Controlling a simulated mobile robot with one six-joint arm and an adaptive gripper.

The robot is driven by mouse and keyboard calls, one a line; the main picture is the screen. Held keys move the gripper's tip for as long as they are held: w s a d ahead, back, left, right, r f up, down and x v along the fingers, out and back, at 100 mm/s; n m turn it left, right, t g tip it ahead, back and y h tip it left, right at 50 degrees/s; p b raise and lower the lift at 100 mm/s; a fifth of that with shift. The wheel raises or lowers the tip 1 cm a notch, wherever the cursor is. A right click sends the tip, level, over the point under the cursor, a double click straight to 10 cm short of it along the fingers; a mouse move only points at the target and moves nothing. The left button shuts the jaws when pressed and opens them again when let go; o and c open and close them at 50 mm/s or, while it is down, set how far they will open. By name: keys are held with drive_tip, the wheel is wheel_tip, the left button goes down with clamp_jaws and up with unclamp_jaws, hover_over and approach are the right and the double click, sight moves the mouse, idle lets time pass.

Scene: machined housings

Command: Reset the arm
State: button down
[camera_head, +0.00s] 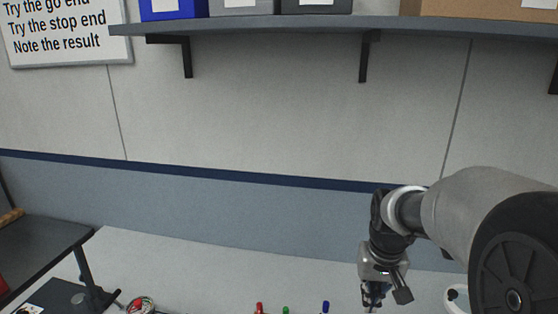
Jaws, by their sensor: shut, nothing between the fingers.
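My arm reaches in from the right side of the head view, with its large grey link near the camera. My gripper (373,297) hangs from the dark wrist at the lower right and points down. Its fingers are small and dark at the bottom edge of the picture. They are shut with nothing held. The lowest part of the gripper is close to the picture's edge, so what lies below it is hidden.
A wall shelf (290,25) with several bins runs along the top. Red (260,308), green (285,310) and blue (325,306) items stand at the bottom edge. A dark bench (40,250) is at the left. A white round thing (455,298) sits right of the gripper.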

drive_tip(key=s+a+r+t, duration=0.1)
drive_tip(key=s+a+r, duration=0.2)
drive_tip(key=s, duration=0.8)
drive_tip(key=s+a+r+n+t+b, duration=0.1)
drive_tip(key=s+a+r+t, duration=0.1)
drive_tip(key=s, duration=0.9)
drive_tip(key=shift+a+r+n, duration=0.3)
drive_tip(key=shift+a+r, duration=0.2)
drive_tip(key=shift+a, duration=0.05)
